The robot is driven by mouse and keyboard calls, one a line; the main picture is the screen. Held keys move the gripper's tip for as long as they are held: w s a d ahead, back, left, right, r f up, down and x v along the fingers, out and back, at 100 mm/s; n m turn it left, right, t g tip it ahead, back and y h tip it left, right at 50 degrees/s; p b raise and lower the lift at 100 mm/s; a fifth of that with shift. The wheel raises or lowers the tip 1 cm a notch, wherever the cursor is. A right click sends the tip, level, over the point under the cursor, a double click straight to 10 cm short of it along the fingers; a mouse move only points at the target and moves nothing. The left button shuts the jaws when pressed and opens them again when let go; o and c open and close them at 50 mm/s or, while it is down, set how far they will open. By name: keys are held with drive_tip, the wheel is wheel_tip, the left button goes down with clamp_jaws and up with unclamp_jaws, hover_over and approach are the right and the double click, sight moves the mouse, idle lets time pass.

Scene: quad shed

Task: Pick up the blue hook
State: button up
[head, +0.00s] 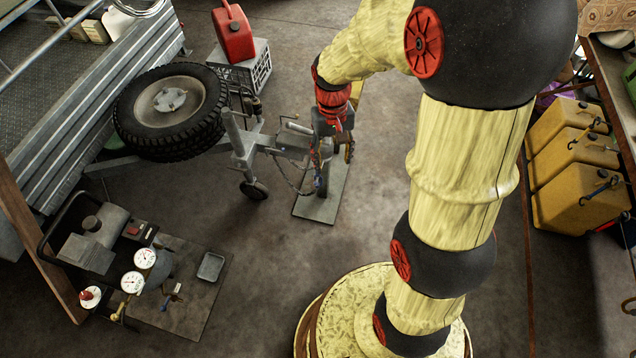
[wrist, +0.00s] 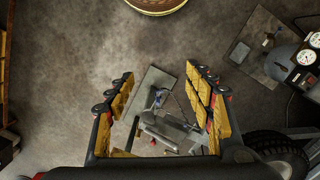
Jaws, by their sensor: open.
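My gripper (head: 333,150) is open, pointing down over the front end of the grey trailer tongue (head: 285,145). In the wrist view my gripper (wrist: 160,84) has its yellow-padded fingers spread wide, with nothing held between them. A small blue-grey piece (wrist: 157,98) shows between the fingers, on or above the tongue's end; it may be the blue hook, but it is too small to be sure of its shape. It appears lower than the fingertips and apart from them. In the head view, my gripper and arm hide this spot.
A grey plate (head: 320,195) lies under the tongue's end. A spare tyre (head: 135,128), red fuel can (head: 233,32) and crate (head: 247,68) stand left. A compressor (head: 90,245) with gauges sits on a mat (head: 205,310). Yellow cans (head: 580,205) line the right. Floor between is clear.

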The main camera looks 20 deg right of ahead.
drive_tip(key=w+d+f+m, duration=0.1)
drive_tip(key=w+f, duration=0.5)
drive_tip(key=f, duration=0.8)
drive_tip(key=w+d+f+m+g, duration=0.15)
drive_tip(key=w+f, duration=0.35)
drive_tip(key=f, duration=0.9)
drive_tip(key=w+d+f+m+t, duration=0.15)
drive_tip(key=w+f, duration=0.45)
drive_tip(key=f, duration=0.9)
drive_tip(key=shift+m+t, duration=0.5)
drive_tip(key=shift+m, duration=0.3)
drive_tip(key=w, duration=0.2)
drive_tip(key=w+r, duration=0.1)
drive_tip(key=w, duration=0.5)
drive_tip(key=shift+d+r+b, duration=0.2)
drive_tip(key=shift+d+b, duration=0.05)
drive_tip(key=shift+b, duration=0.05)
drive_tip(key=shift+f, duration=0.15)
drive_tip(key=f+b, duration=0.1)
drive_tip(key=f, duration=0.2)
drive_tip(key=f+b, duration=0.2)
drive_tip(key=f, duration=0.2)
drive_tip(key=shift+d+f, duration=0.2)
drive_tip(key=shift+f, duration=0.05)
drive_tip(key=c, duration=0.3)
drive_tip(key=c, duration=0.9)
